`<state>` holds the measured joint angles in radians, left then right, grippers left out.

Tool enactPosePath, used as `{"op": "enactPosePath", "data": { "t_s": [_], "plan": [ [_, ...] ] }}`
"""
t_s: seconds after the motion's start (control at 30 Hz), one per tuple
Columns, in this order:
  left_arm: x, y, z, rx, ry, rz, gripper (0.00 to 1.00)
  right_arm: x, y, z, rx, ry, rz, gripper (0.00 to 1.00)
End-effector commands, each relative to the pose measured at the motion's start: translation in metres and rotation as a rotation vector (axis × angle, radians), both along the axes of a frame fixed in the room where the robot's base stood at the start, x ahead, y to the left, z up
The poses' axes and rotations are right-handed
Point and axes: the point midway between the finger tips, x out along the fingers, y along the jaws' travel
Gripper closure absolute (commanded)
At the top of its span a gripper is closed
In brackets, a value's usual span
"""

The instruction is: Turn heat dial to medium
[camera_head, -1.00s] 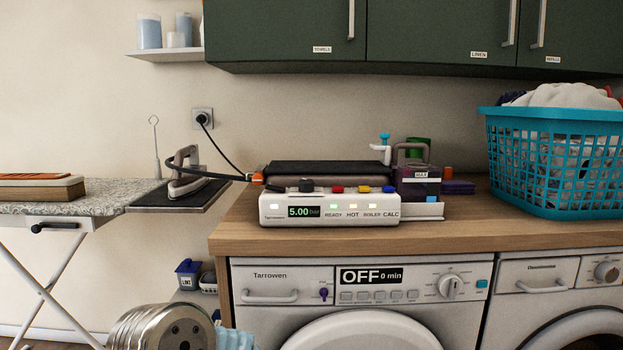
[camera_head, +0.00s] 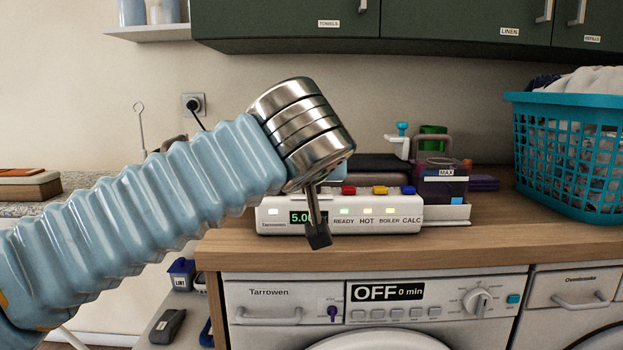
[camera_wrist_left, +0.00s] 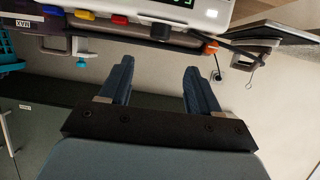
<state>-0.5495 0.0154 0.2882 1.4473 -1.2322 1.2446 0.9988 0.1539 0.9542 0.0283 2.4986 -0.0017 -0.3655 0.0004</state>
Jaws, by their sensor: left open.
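The white steam station (camera_head: 282,227) stands on the wooden counter, with a lit display and indicator lights. The dial's setting is not readable. In the head view the gripper (camera_head: 318,232) hangs in front of the station, covering part of the display. My right gripper is not in view.
A blue laundry basket (camera_head: 565,150) stands at the right of the counter (camera_head: 470,237). A purple container (camera_head: 440,190) is right of the station. Green cabinets (camera_head: 290,25) hang above. A washing machine (camera_head: 270,287) sits below, and an ironing board is partly hidden at left.

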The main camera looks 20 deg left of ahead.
Motion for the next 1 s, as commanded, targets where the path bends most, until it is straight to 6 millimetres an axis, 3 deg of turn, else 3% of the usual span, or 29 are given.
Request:
{"op": "enactPosePath", "data": {
  "t_s": [0.3, 0.5, 0.93, 1.0],
  "plan": [
    [0.067, 0.016, -0.028, 0.002, 0.006, 0.001, 0.37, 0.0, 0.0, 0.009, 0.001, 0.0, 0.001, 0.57],
    [0.095, 0.022, -0.041, 0.003, 0.005, -0.002, 0.37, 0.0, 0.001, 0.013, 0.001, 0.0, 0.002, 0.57],
    [0.106, 0.024, -0.046, 0.002, 0.004, -0.003, 0.37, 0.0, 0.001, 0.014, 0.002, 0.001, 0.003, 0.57],
    [0.106, 0.024, -0.046, 0.002, 0.004, -0.003, 0.48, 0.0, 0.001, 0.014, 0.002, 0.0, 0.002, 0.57]
  ]
}}
